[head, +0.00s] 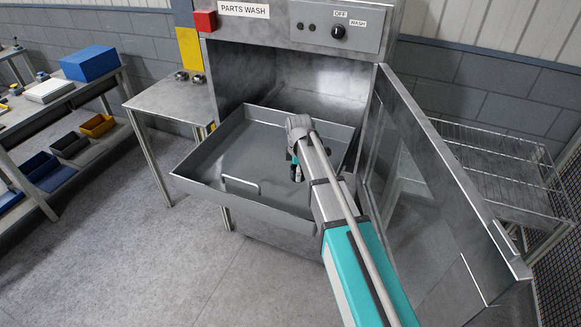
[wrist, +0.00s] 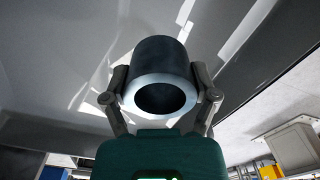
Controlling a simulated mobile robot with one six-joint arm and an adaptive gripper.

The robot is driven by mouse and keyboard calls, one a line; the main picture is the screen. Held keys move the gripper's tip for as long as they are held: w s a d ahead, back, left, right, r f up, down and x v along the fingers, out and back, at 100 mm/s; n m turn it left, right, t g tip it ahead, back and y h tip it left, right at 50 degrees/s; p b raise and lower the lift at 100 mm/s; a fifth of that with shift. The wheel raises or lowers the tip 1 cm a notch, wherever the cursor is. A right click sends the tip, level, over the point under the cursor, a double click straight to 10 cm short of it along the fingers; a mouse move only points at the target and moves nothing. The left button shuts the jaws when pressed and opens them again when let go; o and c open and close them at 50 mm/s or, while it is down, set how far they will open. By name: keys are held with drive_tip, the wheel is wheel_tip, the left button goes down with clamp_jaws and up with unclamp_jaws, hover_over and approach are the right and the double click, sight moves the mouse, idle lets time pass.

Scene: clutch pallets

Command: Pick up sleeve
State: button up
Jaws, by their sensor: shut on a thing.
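The sleeve (wrist: 160,57) is a dark grey, hollow cylinder with a paler end ring around a dark bore. In the wrist view it sits between the two fingers of my gripper (wrist: 160,80), one finger against each side, with its open end facing the camera. In the head view my gripper (head: 296,172) is over the right part of the grey pull-out tray (head: 197,183) of the parts washer. There I cannot make out the sleeve apart from the gripper and arm, nor tell the gripper's exact height over the tray.
The washer's open door (head: 425,190) stands close right of my arm. A wire rack (head: 490,165) is beyond it. A small metal side table (head: 165,100) with small parts stands left of the tray. A shelf with a blue box (head: 90,63) and bins is far left. Floor between is clear.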

drive_tip(key=s+d+r+p, duration=0.2)
drive_tip(key=s+d+r, duration=0.1)
drive_tip(key=s+d, duration=0.2)
drive_tip(key=shift+s+d+r+p, duration=0.2)
drive_tip(key=shift+s+d+p, duration=0.05)
drive_tip(key=shift+s+p, duration=0.05)
drive_tip(key=shift+f, duration=0.1)
idle(0.4)
drive_tip(key=shift+f+b, duration=0.95)
drive_tip(key=shift+b, duration=0.05)
drive_tip(key=shift+s, duration=0.1)
